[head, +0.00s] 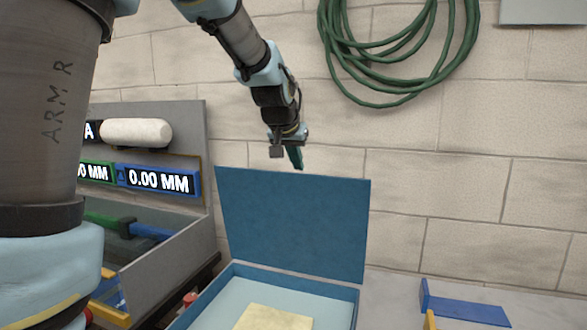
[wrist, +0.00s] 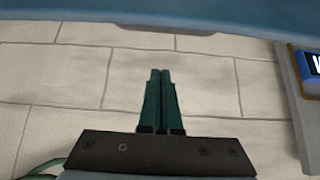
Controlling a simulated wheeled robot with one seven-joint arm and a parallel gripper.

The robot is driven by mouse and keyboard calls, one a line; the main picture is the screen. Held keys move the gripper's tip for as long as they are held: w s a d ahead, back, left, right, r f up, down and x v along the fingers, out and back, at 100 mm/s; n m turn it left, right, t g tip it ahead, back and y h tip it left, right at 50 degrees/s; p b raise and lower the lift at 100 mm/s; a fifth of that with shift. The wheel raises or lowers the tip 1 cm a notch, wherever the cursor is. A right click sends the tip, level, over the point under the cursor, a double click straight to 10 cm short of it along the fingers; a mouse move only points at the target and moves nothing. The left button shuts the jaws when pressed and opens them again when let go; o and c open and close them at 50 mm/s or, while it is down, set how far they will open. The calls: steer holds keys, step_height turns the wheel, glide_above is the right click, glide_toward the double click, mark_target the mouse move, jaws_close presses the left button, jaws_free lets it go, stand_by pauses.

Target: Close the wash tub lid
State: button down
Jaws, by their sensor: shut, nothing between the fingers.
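The wash tub (head: 229,277) is a blue box at the bottom middle of the head view, with a pale inside. Its blue lid (head: 295,222) stands open, roughly upright at the back. A pale yellow block or sponge (head: 272,318) lies inside the tub. My gripper (head: 297,164) hangs just above the lid's top edge; whether it touches the lid I cannot tell. In the wrist view, its green fingers (wrist: 160,75) are together and empty. A blue band across the top of that view looks like the lid (wrist: 170,12).
A grey bench unit with 0.00 MM displays (head: 158,180) stands left of the tub. A coiled green hose (head: 390,95) hangs on the block wall. A blue bracket-like part (head: 465,308) lies on the right, with bare surface (head: 390,290) between.

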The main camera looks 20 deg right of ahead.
mark_target(293, 176)
steer(key=shift+s+a+f+p, duration=0.85)
steer(key=shift+s+a+f, duration=0.15)
steer(key=shift+f, duration=0.25)
steer(key=shift+s+f+b, duration=0.1)
steer(key=shift+f+b, duration=0.05)
steer(key=shift+b, duration=0.3)
